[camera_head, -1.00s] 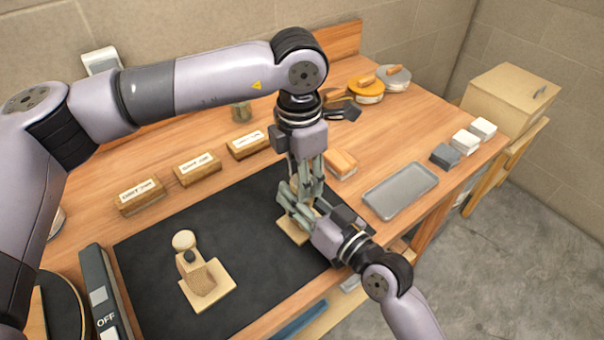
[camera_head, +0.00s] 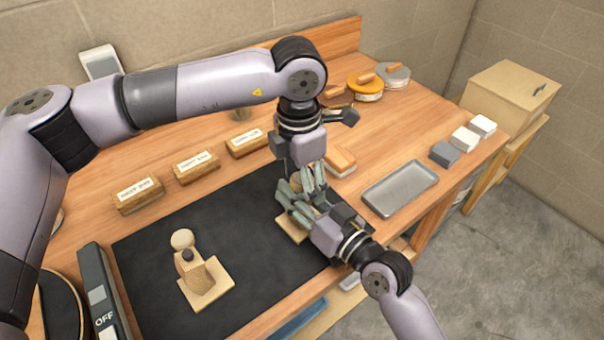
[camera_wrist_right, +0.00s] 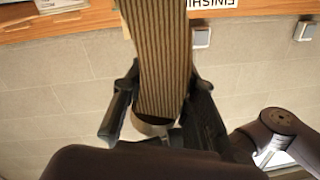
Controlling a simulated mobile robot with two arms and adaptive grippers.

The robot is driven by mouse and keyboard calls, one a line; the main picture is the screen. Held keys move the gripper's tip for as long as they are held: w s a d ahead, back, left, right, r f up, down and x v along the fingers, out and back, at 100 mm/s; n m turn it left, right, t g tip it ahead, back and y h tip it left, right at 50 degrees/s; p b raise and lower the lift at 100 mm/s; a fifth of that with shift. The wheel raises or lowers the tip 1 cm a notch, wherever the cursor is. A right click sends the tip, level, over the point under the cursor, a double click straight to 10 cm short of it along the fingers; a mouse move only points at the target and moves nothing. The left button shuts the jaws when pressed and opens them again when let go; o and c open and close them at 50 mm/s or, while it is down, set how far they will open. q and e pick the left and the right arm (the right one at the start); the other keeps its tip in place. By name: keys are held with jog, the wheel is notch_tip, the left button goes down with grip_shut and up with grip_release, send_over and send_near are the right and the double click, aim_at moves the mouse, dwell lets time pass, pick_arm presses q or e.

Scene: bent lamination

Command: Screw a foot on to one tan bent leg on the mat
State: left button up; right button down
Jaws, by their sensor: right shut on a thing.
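On the black mat (camera_head: 150,300), a tan bent leg (camera_head: 205,284) stands on the left with a round tan end (camera_head: 182,238) and a small dark piece near its top. A second tan piece (camera_head: 290,228) is on the mat's right side, mostly hidden by both grippers. My right gripper (camera_head: 297,203) reaches in from the lower right, shut on this piece; in the right wrist view a ribbed, layered tan leg (camera_wrist_right: 160,55) runs between its fingers. My left gripper (camera_head: 312,180) points down from above, close against the right one. Its fingers overlap the right's, so its grip is unclear.
Labelled wooden blocks (camera_head: 196,166) line the mat's back edge. A grey tray (camera_head: 400,188) lies right of the mat, with white and grey blocks (camera_head: 464,139) beyond it. Round lidded items (camera_head: 366,88) stand at the back. A switch box marked OFF (camera_head: 97,292) is at left.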

pick_arm(q)
jog(key=shift+w+a+r, duration=0.2)
jog(key=shift+a, duration=0.05)
pick_arm(e)
jog(key=shift+r, duration=0.15)
dwell(0.4)
pick_arm(q)
jog(key=shift+r, duration=0.2)
notch_tip(320, 180, up, 3)
jog(key=shift+r, duration=0.1)
pick_arm(e)
jog(key=shift+w, duration=0.1)
pick_arm(q)
jog(key=shift+s+r, duration=0.15)
jog(key=shift+r, duration=0.05)
jog(key=shift+d, duration=0.1)
jog(key=shift+c, duration=0.4)
jog(key=c, duration=0.7)
jog(key=shift+f, duration=0.5)
